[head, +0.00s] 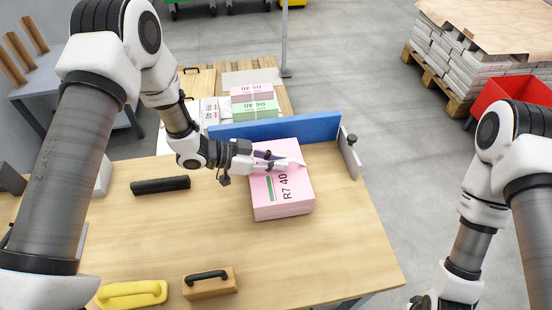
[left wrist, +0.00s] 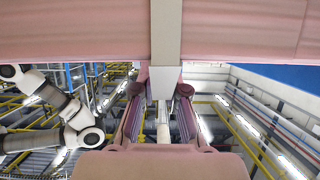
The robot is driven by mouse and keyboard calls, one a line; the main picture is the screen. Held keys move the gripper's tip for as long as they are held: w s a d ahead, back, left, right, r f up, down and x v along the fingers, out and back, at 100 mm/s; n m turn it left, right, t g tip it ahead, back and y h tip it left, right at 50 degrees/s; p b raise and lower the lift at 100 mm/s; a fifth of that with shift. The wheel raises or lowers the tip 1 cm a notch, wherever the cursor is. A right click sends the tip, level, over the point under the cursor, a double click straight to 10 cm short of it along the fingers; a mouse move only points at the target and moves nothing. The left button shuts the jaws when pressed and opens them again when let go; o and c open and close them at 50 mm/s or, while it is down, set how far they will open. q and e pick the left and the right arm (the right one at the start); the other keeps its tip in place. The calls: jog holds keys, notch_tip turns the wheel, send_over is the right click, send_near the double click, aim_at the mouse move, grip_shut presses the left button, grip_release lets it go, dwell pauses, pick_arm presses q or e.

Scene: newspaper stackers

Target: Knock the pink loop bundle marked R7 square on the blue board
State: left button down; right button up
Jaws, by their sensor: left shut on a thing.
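The pink bundle (head: 283,205) marked R7 40 is on the wooden table, just in front of the blue board (head: 275,128). Its far edge is partly hidden by my left gripper (head: 287,163), so I cannot tell whether it touches the board. My left gripper reaches in from the left over the bundle's top and is shut on its loop. In the left wrist view, the pale loop strap (left wrist: 166,30) runs across the pink bundle (left wrist: 80,30) down to between my fingertips (left wrist: 165,90). My right arm is at the right edge; its gripper is not clearly in view.
A metal end stop (head: 349,155) with a black knob stands at the board's right end. A black bar (head: 160,185), a wooden block with a black handle (head: 210,284) and a yellow handled tool (head: 132,292) lie on the table. Pink and green bundles (head: 254,108) sit beyond the board.

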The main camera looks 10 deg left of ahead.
pick_arm(q)
jog(key=shift+r, duration=0.15)
jog(key=shift+r+p, duration=2.6)
jog(key=shift+r, duration=0.4)
